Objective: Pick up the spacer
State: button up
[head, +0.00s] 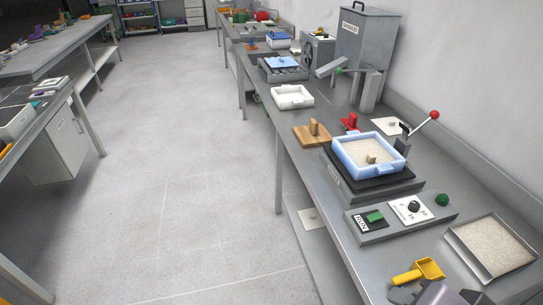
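I cannot tell for sure which thing is the spacer; no part is clearly marked as one. A small tan piece (371,159) stands in the pale sand of a light blue tray (390,172), on a black plate on the right bench. A wooden block with an upright peg (313,132) lies left of this tray. Grey parts at the bottom edge, beside a yellow scoop (418,271), look like my gripper (437,293). They are cut off by the frame, so their opening and any hold are unclear.
A metal tray of sand (491,246) sits at the right front. A control panel with a dial (409,210) lies before the blue tray. A lever with a red knob (434,115) rises behind it. A grey hopper (364,45) stands farther back. The floor (180,160) on the left is clear.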

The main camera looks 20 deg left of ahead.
aim_at(371, 158)
jog(key=u, duration=0.3)
jog(key=z, duration=2.7)
jog(key=u, duration=2.7)
jog(key=i+j+z, duration=0.15)
jog(key=i+j, duration=0.15)
jog(key=i+j+z, duration=0.3)
jog(key=i+j, duration=0.2)
jog(key=j, duration=0.15)
jog(key=i+j+z, duration=0.15)
jog(key=j, duration=0.2)
jog(key=i+j+z, duration=0.15)
jog(key=j, duration=0.25)
jog(key=i+j+z, duration=0.1)
jog(key=i+j, duration=0.2)
jog(key=j, duration=0.1)
